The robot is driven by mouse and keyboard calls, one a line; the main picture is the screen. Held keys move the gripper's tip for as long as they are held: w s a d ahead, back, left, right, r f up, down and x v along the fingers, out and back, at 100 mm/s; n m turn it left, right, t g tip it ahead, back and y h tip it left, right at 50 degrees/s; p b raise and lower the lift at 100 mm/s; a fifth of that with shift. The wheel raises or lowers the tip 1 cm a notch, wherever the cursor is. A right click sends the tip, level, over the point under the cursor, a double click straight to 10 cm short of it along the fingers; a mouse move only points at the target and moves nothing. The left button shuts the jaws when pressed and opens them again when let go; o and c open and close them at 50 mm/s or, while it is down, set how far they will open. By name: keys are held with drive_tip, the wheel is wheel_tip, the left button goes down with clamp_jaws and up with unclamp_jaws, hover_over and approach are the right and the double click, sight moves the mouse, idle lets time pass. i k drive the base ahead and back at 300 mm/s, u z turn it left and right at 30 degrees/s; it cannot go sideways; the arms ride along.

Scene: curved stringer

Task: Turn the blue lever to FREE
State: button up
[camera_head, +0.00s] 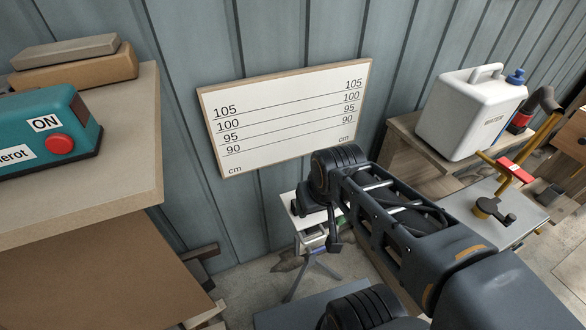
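I cannot make out a blue lever or a FREE mark for certain. A small white stand (303,222) on thin legs is partly hidden behind my arm, low in the middle of the view. A small bluish patch shows on it, too small to identify. My arm reaches from the lower right to a dark wrist above this stand. Dark parts, possibly my gripper (335,238), hang below the wrist over the stand. I cannot see its fingers clearly, nor whether it touches anything.
A height board (290,115) marked in cm hangs on the grey wall. At left, a workbench (125,190) holds a teal box (45,130) with a red button marked ON. At right stand a white canister (465,112) and a grey table (525,212) with a yellow-handled device.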

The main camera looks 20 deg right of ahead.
sight(309, 251)
drive_tip(key=z, duration=1.2)
drive_tip(key=k, duration=1.5)
drive_tip(key=u, duration=1.1)
